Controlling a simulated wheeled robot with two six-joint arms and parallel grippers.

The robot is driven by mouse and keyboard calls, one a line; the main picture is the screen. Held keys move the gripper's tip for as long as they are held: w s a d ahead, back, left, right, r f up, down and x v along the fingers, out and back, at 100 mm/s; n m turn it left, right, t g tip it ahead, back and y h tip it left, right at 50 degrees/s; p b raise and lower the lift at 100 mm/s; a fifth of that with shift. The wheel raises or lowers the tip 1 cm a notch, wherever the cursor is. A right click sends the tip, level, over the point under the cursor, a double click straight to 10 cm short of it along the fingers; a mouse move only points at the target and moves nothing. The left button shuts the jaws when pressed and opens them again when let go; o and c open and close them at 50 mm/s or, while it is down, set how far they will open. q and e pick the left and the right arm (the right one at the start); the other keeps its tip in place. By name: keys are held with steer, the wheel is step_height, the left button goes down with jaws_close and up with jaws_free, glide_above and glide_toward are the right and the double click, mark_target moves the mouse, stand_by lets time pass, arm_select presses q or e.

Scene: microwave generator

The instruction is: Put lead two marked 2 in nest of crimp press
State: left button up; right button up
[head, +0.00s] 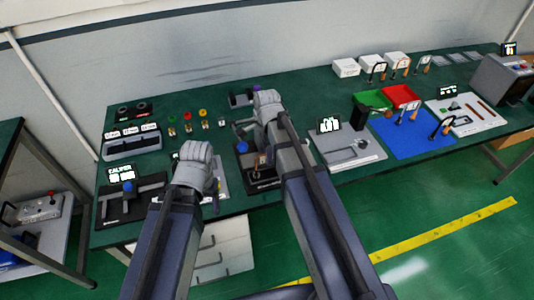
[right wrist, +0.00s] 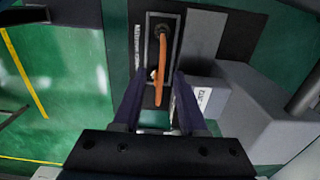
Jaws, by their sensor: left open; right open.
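My right gripper (right wrist: 158,74) is open, one finger on each side of the lead. In the head view the right gripper (head: 266,140) is over the press (head: 268,183), and my arm hides much of it. A small orange part of the lead (head: 262,160) shows there. I cannot tell whether the lead is fully seated in the nest. My left gripper (head: 213,190) is open and empty left of the press.
A caliper station (head: 125,205) stands at the left front. A grey station with a display (head: 345,150) is right of the press. White boxes (head: 345,67) line the back.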

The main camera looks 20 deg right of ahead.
step_height(320, 180, up, 12)
steer(key=p, duration=1.2)
steer(key=shift+r, duration=0.15)
